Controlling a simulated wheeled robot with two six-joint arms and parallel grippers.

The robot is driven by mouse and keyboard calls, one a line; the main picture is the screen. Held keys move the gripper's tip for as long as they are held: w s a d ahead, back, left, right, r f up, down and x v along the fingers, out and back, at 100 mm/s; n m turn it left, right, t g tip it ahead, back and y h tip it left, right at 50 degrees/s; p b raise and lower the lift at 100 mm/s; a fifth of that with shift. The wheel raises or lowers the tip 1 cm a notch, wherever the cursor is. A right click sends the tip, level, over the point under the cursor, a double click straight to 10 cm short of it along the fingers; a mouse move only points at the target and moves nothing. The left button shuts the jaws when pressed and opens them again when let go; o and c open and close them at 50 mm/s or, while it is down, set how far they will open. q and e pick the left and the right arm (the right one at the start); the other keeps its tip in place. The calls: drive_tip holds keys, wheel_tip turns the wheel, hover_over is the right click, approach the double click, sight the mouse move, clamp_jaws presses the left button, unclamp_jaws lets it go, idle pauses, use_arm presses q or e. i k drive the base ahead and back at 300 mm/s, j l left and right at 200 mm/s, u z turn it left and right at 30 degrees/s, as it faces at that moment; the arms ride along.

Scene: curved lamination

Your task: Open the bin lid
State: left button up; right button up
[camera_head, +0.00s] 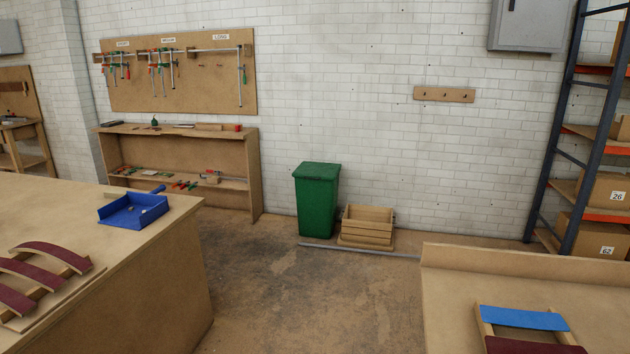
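A green bin (317,205) stands upright on the floor against the white brick wall, in the middle of the head view. Its green lid (317,171) lies flat across the top and looks closed. The inside of the bin is hidden. Neither of my grippers shows in this view, and nothing touches the bin.
A wooden crate (367,227) stands just right of the bin, and a grey bar (358,251) lies on the floor before both. A workbench (175,240) with a blue dustpan (134,211) is at left, another bench (450,285) at right. The floor (305,290) between them is clear.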

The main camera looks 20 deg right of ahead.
sight(315, 171)
drive_tip(key=i+j, duration=0.15)
drive_tip(key=i, duration=0.15)
drive_tip(key=i+j, duration=0.15)
drive_tip(key=i, duration=0.2)
drive_tip(key=i+l+z, duration=0.15)
drive_tip(key=i+z, duration=0.65)
drive_tip(key=i, duration=0.25)
drive_tip(key=i+j+z, duration=0.2)
drive_tip(key=i+z, duration=0.2)
drive_tip(key=i, duration=1.8)
